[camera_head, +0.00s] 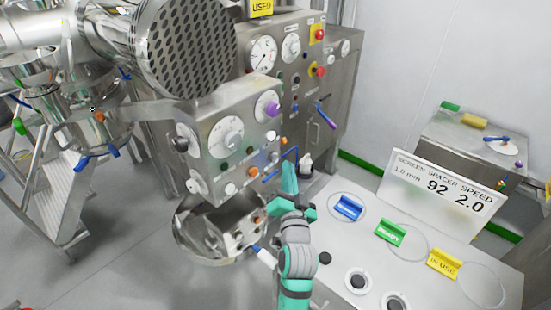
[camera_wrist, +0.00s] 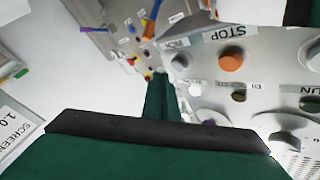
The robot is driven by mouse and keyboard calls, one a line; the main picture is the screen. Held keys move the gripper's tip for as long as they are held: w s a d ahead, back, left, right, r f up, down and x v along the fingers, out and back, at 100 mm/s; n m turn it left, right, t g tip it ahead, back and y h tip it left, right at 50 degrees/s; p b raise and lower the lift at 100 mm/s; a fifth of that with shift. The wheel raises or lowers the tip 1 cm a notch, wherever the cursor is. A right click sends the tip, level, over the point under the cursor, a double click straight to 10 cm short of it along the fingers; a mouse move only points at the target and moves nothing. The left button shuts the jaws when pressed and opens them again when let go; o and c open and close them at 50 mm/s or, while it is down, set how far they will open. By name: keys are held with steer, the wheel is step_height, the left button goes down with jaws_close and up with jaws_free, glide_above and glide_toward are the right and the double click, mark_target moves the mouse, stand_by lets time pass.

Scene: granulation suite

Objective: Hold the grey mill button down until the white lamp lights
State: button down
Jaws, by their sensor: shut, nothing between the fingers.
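My gripper (camera_head: 289,172) is shut and empty, pointing up beside the right edge of the steel control box (camera_head: 205,125). In the wrist view the closed green fingertips (camera_wrist: 161,82) end near a grey round button (camera_wrist: 179,62) beside a small label that seems to read INCH. I cannot tell whether they touch it. A whitish round piece (camera_wrist: 195,89), perhaps the white lamp, sits just below that button and does not clearly glow. An orange button (camera_wrist: 231,58) under a STOP label is to the right. In the head view the fingertips' contact with the panel is hidden.
A steel bowl (camera_head: 185,243) stands below the box. A taller panel with gauges (camera_head: 290,75) stands behind.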

steer(key=shift+s+d, duration=0.5)
steer(key=shift+d, duration=0.15)
steer(key=shift+s+d, duration=0.45)
steer(key=shift+d, duration=0.2)
